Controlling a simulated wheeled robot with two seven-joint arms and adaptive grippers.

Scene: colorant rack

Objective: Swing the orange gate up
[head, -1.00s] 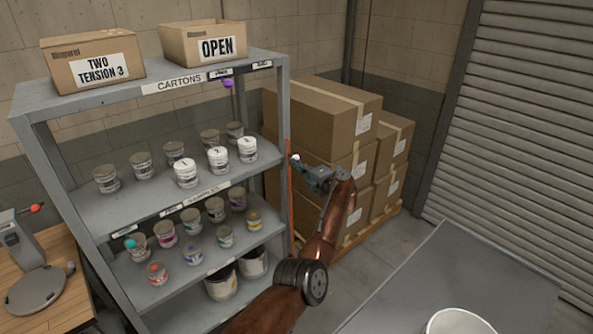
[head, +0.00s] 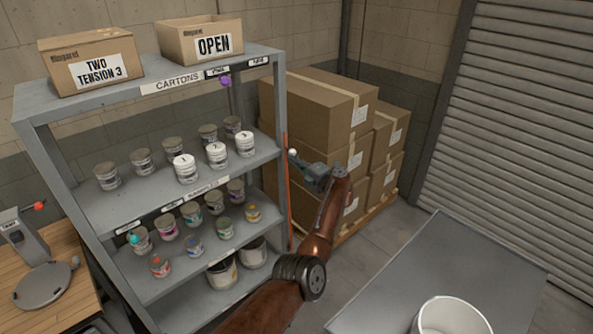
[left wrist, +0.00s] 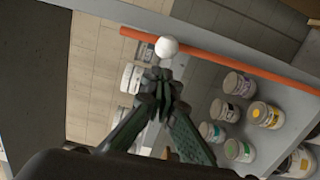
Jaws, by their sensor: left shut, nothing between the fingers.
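The orange gate (head: 287,185) is a thin bar standing upright along the right front post of the rack in the head view. In the left wrist view the orange bar (left wrist: 230,62) crosses the top right at a slant. A white ball (left wrist: 166,46) sits by the bar near its end; it also shows in the head view (head: 292,153). My left gripper (head: 300,161) is beside the bar, on its right, near the ball. In the left wrist view its fingers (left wrist: 160,82) are shut together and empty, just below the ball. I cannot tell whether they touch it. My right gripper is out of view.
The grey rack (head: 270,72) holds several paint cans and has cartons on top. A purple knob (head: 225,81) hangs under its top shelf. Stacked boxes (head: 330,108) stand behind my left gripper. A grey table (head: 400,270) with a white bucket (head: 450,314) is at the lower right.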

